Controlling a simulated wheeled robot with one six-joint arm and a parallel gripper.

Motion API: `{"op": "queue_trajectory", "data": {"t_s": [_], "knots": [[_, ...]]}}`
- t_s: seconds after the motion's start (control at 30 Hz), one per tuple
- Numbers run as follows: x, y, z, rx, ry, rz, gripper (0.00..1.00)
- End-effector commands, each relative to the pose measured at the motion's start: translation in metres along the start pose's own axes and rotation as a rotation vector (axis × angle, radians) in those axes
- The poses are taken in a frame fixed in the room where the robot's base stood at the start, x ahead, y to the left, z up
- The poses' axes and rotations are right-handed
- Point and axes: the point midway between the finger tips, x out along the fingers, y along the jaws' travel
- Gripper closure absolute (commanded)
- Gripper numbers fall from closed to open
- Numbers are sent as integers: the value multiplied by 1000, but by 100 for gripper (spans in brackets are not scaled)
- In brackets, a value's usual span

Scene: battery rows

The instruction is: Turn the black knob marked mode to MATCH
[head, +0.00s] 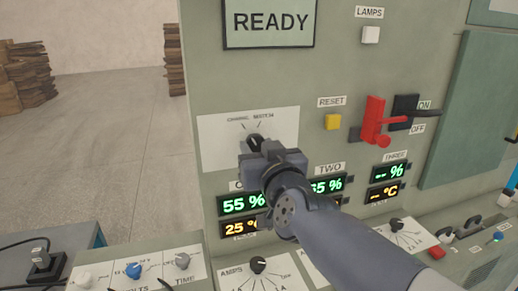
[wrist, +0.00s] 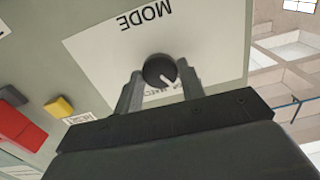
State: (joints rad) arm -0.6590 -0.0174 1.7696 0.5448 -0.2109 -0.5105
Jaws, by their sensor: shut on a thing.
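The black mode knob (head: 255,141) sits on a white plate (head: 215,130) on the green panel. It also shows in the wrist view (wrist: 158,69), under the upside-down word MODE. My gripper (wrist: 160,80) has one finger on each side of the knob and is shut on it. The knob's white pointer mark slants toward the lower right in the wrist view. Small lettering above the knob shows in the head view, too fine to read surely; the gripper partly hides it in the wrist view. In the head view my gripper covers the knob's lower part.
A yellow reset button (head: 333,122) and a red lever (head: 374,122) stand to the right. A black ON/OFF switch (head: 405,110) is beyond them. Lit displays (head: 242,204) lie just below my gripper. A sloping desk with several knobs (head: 258,265) runs below.

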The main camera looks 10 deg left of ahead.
Motion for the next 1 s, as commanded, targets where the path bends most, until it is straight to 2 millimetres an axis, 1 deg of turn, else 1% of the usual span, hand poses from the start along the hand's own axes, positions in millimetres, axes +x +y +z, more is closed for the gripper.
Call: {"op": "queue_trajectory", "data": {"t_s": [0.27, 1.0], "knots": [[0, 0, 1, 144, 1, 0, 85], [0, 0, 2, 806, -1, 0, 85]]}}
